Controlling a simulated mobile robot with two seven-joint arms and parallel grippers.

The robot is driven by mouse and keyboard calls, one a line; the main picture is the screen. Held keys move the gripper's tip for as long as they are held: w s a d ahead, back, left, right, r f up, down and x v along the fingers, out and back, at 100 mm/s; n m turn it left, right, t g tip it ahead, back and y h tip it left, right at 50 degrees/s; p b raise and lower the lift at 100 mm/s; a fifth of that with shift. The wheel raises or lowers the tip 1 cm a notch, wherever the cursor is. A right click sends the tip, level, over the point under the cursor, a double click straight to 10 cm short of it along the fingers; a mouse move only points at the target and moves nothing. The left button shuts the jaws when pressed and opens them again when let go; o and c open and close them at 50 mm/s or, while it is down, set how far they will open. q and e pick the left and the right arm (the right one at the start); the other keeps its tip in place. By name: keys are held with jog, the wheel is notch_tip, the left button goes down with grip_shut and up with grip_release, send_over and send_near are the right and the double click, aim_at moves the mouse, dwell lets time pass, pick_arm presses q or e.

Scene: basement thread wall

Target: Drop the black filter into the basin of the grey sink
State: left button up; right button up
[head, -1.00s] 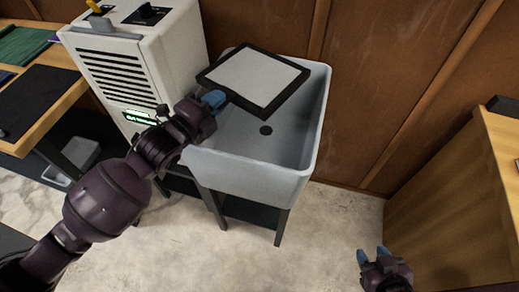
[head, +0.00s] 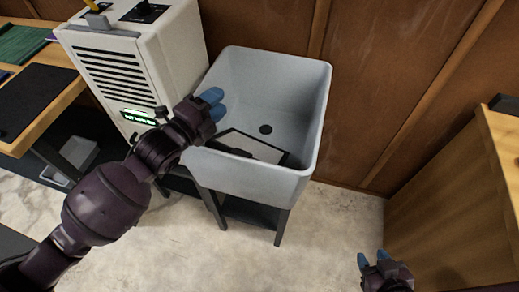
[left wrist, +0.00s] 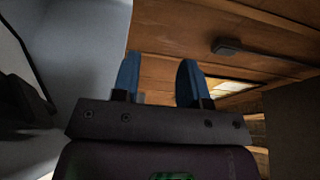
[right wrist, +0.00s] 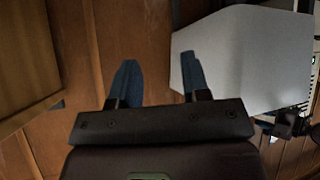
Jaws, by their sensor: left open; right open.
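The grey sink (head: 312,150) stands on dark legs in the middle of the head view. The black filter (head: 262,147), a black frame around a pale panel, lies inside its basin towards the front. The front wall of the sink hides part of it. A dark frame edge beside a pale panel also shows in the left wrist view (left wrist: 28,72). My left gripper (head: 213,103) is open and empty above the left rim of the sink, apart from the filter. My right gripper (head: 372,258) is open and empty low at the right, away from the sink.
A white machine (head: 165,60) with vents stands close at the sink's left. A wooden bench (head: 50,100) is at far left and a wooden cabinet (head: 455,200) at right. The floor in front of the sink is clear.

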pick_arm(q)
jog(key=p+v, duration=0.1)
jog(key=v, duration=0.9)
jog(key=shift+s+a, duration=0.25)
jog(key=shift+s, duration=0.05)
